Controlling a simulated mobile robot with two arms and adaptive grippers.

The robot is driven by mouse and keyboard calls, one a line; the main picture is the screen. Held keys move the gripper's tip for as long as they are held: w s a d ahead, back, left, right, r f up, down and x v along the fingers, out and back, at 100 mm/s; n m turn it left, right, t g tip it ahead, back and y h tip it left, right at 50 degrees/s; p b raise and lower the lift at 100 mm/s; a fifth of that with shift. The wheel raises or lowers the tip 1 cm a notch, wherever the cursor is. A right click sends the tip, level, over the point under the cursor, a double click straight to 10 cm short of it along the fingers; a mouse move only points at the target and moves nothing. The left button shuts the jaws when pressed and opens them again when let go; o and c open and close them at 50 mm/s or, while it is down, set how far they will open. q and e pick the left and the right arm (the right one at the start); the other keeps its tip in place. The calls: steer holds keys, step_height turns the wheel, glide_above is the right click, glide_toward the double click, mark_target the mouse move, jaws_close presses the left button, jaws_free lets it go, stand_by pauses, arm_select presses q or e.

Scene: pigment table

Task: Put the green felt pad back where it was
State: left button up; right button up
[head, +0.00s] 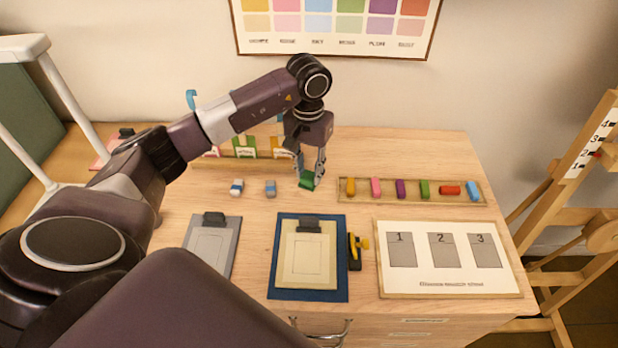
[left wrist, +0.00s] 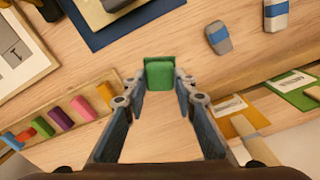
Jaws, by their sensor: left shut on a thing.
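The green felt pad (head: 306,183) is a small green block between the fingertips of my left gripper (head: 311,178). In the left wrist view the pad (left wrist: 160,74) sits at the tips of the two fingers (left wrist: 160,88), which are shut on it. It is at or just above the wooden tabletop; I cannot tell whether it touches. Two small blue-grey and white blocks, one (head: 237,187) and another (head: 270,188), lie to its left. My right gripper is not in view.
A tray of coloured sticks (head: 411,198) lies right of the pad. A rack of coloured packets (head: 245,151) stands behind left. Nearer are a grey clipboard (head: 211,258), a blue board (head: 282,287) and a numbered card (head: 448,286). Bare table lies just in front of the pad.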

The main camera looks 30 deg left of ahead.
mark_target(309, 175)
arm_select(q)
step_height(309, 175, down, 3)
steer(key=shift+s+f+p, duration=0.1)
steer(key=shift+p, duration=0.35)
steer(key=shift+f, duration=0.25)
steer(key=shift+f, duration=0.1)
steer(key=o, duration=0.9)
steer(key=shift+o, duration=0.6)
